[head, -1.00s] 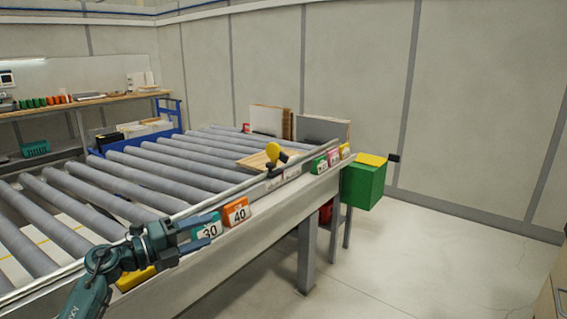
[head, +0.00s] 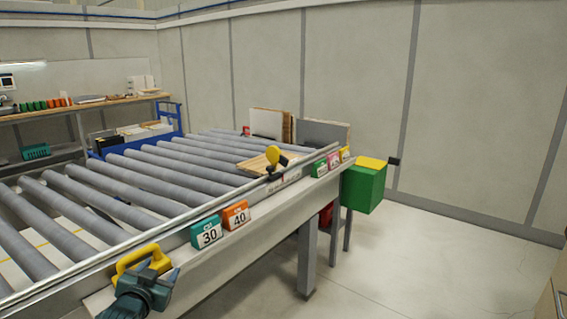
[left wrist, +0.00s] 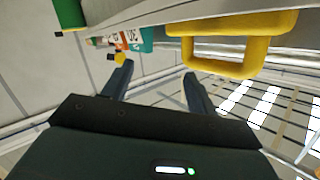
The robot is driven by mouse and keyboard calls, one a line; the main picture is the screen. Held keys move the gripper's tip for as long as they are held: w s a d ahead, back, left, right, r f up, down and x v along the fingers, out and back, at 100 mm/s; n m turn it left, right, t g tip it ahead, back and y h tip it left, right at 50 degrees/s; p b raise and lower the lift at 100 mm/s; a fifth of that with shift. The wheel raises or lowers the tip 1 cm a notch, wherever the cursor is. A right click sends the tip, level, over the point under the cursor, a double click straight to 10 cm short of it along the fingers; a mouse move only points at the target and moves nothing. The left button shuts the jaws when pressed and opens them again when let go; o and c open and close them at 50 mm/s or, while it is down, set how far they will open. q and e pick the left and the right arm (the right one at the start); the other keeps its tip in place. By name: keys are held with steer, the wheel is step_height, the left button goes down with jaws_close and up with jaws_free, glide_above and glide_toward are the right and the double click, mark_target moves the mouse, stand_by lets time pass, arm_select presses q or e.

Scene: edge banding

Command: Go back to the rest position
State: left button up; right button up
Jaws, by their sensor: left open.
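My left gripper (head: 158,278) is low at the left of the head view, beside the near rail of the roller conveyor. Its jaws are open, and the left wrist view shows the two dark fingers (left wrist: 158,74) apart with nothing between them. A yellow handle-shaped thing (head: 128,258) is at the rail just behind the gripper. It also shows in the left wrist view (left wrist: 235,70), beyond the fingertips and apart from them. The gripper hides part of it in the head view. My right gripper is in neither view.
The roller conveyor (head: 130,183) fills the left and middle. A teal block marked 30 (head: 207,232) and an orange block marked 40 (head: 236,215) sit along its near rail. A green bin (head: 363,190) stands at the far end. The floor at the right is clear.

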arm_select(q)
steer(key=s+d+f+g+h, duration=0.2)
steer(key=s+d+f, duration=0.6)
steer(key=s+f, duration=0.4)
steer(key=s+d+f+g, duration=0.1)
steer(key=s+d, duration=0.3)
steer(key=s, duration=0.6)
steer(key=s+d+f+g+h, duration=0.1)
steer(key=s+d+f+g, duration=0.1)
steer(key=s, duration=0.9)
steer(key=shift+s+d+f+h, duration=0.15)
steer(key=shift+d+f+h, duration=0.25)
steer(key=shift+d, duration=0.45)
